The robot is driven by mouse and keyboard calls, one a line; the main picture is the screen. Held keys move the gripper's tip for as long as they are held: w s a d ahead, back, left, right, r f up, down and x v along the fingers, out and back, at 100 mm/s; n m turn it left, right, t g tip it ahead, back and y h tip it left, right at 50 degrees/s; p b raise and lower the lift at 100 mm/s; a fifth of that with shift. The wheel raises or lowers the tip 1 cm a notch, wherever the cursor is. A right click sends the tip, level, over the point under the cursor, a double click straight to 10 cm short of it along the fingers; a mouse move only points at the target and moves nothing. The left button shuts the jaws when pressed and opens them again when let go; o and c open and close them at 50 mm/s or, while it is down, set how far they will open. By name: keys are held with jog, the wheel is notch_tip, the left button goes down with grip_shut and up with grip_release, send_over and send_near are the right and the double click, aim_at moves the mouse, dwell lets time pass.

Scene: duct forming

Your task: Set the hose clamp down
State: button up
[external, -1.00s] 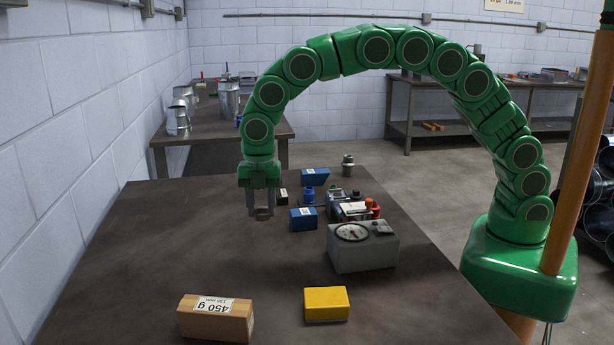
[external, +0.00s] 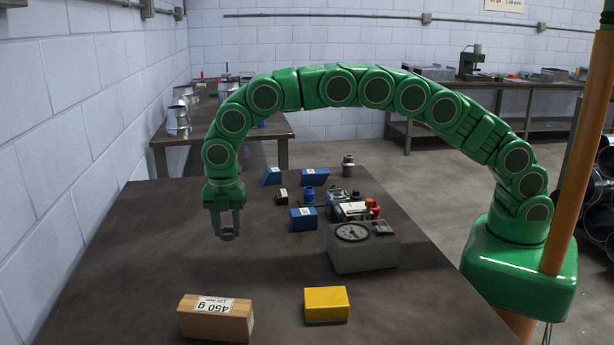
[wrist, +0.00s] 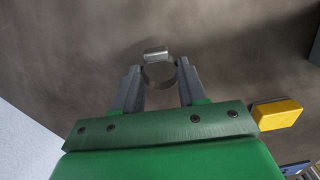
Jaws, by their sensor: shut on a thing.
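The hose clamp (external: 227,234) is a small grey metal band held between the fingertips of my gripper (external: 228,226). In the wrist view the hose clamp (wrist: 158,73) shows as a round band with a raised tab on its far side, and the two grey fingers of my gripper (wrist: 160,80) close on it from both sides. My gripper points down over the left middle part of the dark table (external: 130,260). I cannot tell whether the clamp touches the table top.
A cardboard box (external: 216,318) and a yellow box (external: 326,304) stand at the front. A grey dial scale (external: 362,250) and a blue box (external: 303,219) are to the right, with several small items behind them. The table left of my gripper is bare.

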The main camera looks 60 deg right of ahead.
aim_at(219, 259)
jog(key=shift+w+a+f, duration=0.3)
jog(key=shift+w+f, duration=0.1)
jog(key=shift+f, duration=0.2)
jog(key=shift+w+a+f, duration=0.3)
jog(key=shift+w+f, duration=0.1)
jog(key=shift+f, duration=0.2)
jog(key=shift+w+a+f, duration=0.25)
jog(key=shift+w+f, duration=0.1)
jog(key=shift+f, duration=1.55)
jog(key=shift+f, duration=0.15)
jog(key=o, duration=1)
jog(key=shift+o, duration=0.2)
